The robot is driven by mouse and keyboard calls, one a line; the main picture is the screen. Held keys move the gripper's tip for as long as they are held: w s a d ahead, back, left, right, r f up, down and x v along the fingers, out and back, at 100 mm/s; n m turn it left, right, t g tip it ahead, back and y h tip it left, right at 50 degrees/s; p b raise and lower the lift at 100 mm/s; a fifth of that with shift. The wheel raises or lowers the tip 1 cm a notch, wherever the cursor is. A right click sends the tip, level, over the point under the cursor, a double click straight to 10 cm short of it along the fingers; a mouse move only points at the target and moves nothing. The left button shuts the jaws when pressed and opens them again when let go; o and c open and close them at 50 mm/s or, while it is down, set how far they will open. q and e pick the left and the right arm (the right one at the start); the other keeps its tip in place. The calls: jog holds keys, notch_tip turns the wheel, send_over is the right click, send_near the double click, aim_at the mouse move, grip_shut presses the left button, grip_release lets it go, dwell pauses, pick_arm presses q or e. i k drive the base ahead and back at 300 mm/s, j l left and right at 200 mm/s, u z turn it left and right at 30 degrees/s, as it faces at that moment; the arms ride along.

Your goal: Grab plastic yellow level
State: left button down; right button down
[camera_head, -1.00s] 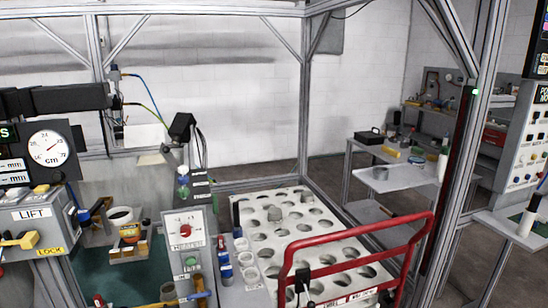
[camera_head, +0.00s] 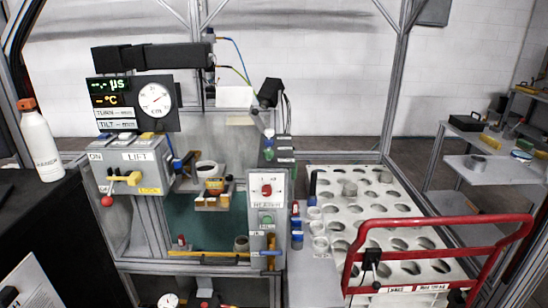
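Several yellow things could be the plastic yellow level, and I cannot tell which one is. A small yellow block (camera_head: 490,141) lies on the grey side bench at the far right. A long yellow bar (camera_head: 208,254) lies along the front edge of the machine's green work area. A yellow handle (camera_head: 125,178) sticks out of the LIFT box. Neither of my grippers is in view.
The LIFT box (camera_head: 130,155) and gauge panel (camera_head: 155,98) stand left of centre. A white plate with round holes (camera_head: 425,245) sits behind a red cart handle (camera_head: 440,222). A white bottle (camera_head: 38,143) stands on a black table (camera_head: 90,215) at left.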

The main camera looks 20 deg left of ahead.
aim_at(211, 183)
jog(key=u, duration=1.1)
